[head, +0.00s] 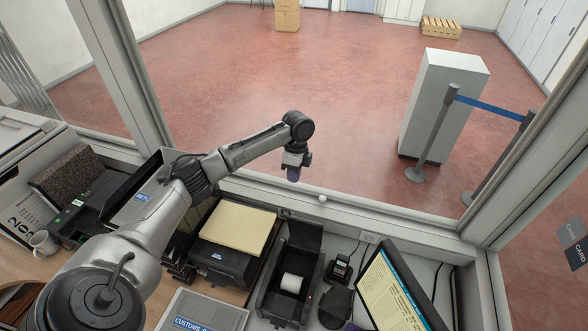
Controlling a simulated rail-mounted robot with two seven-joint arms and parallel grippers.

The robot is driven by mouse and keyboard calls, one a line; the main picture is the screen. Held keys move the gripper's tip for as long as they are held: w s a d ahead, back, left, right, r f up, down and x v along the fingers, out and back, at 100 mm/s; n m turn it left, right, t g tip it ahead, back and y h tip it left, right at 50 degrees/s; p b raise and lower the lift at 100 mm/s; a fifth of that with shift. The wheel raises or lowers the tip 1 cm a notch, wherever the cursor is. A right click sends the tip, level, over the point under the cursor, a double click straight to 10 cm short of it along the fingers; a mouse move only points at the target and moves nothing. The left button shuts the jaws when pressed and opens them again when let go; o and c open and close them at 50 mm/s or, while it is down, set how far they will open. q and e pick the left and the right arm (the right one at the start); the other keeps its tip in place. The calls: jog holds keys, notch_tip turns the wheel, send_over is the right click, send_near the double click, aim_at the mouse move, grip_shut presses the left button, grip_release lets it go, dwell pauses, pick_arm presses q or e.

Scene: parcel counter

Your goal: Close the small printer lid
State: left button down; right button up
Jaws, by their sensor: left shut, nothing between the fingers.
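The small printer (275,301) is a black box on the counter with a white paper roll (292,283) showing inside. Its lid (305,238) stands open, raised at the far side of the printer. My right gripper cannot be made out.
A larger printer (225,262) with a cream top stands left of the small printer. A card terminal (340,270) and a monitor (398,290) stand on its right. A customs folder (200,312) lies in front. The window frame and sill (370,225) run behind.

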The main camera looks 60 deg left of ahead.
pick_arm(q)
send_near(287, 215)
notch_tip(287, 215, down, 3)
jog(key=w+a, duration=0.2)
jog(key=w, duration=0.1)
jog(key=shift+s+d+f+p, duration=0.25)
jog(key=shift+s+d+p, duration=0.1)
jog(key=shift+s+p, duration=0.15)
jog(key=shift+s+d+f+p, duration=0.25)
jog(key=shift+s+d+p, duration=0.15)
jog(key=shift+s, duration=0.2)
jog(key=shift+s+d+f+p, duration=0.25)
jog(key=shift+s+d+p, duration=0.1)
jog(key=shift+s+p, duration=0.15)
jog(key=shift+d, duration=0.1)
